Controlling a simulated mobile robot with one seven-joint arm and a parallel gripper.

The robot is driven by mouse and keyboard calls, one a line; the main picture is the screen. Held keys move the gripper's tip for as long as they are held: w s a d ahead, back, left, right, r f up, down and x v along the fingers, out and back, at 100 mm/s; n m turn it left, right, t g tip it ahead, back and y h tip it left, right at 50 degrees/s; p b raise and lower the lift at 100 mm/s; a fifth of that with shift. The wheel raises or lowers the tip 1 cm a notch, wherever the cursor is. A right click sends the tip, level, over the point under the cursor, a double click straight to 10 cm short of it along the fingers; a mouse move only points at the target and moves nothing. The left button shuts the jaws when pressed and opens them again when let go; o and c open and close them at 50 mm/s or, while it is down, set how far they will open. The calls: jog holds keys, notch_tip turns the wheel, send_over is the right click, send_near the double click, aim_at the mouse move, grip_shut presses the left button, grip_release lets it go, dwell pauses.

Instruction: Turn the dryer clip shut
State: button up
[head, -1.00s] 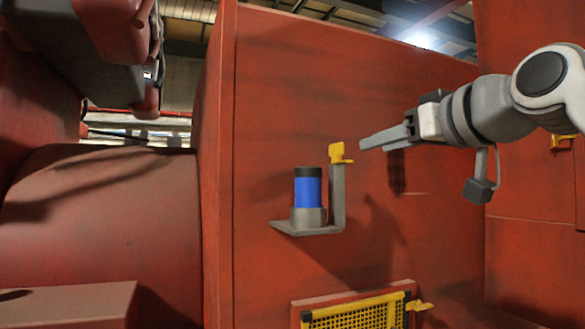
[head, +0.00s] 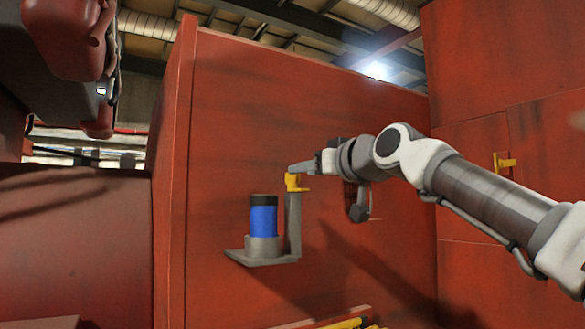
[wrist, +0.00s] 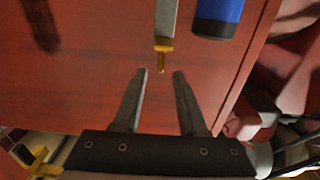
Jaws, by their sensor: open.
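The dryer clip (head: 293,182) is a small yellow piece at the top of a grey upright bracket (head: 294,225) on the red wall. A blue canister with a black top (head: 263,217), the dryer, stands in a grey cup on the bracket's shelf. My gripper (head: 295,168) is at the clip in the head view, partly overlapping it. In the wrist view my gripper (wrist: 158,73) is open, and the yellow clip (wrist: 161,58) lies between and just beyond the fingertips. The canister (wrist: 217,18) is at the top right there. I cannot tell whether the fingers touch the clip.
A yellow grille (head: 345,323) sits low on the wall, below the shelf. Another yellow latch (head: 505,162) is on the red panel at the right. Dark red machinery (head: 70,40) hangs at the upper left.

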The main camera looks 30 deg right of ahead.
jog(key=shift+w+d+p, duration=0.15)
jog(key=shift+w+p, duration=0.6)
jog(key=shift+w, duration=2.2)
jog(key=shift+c, duration=0.2)
grip_shut()
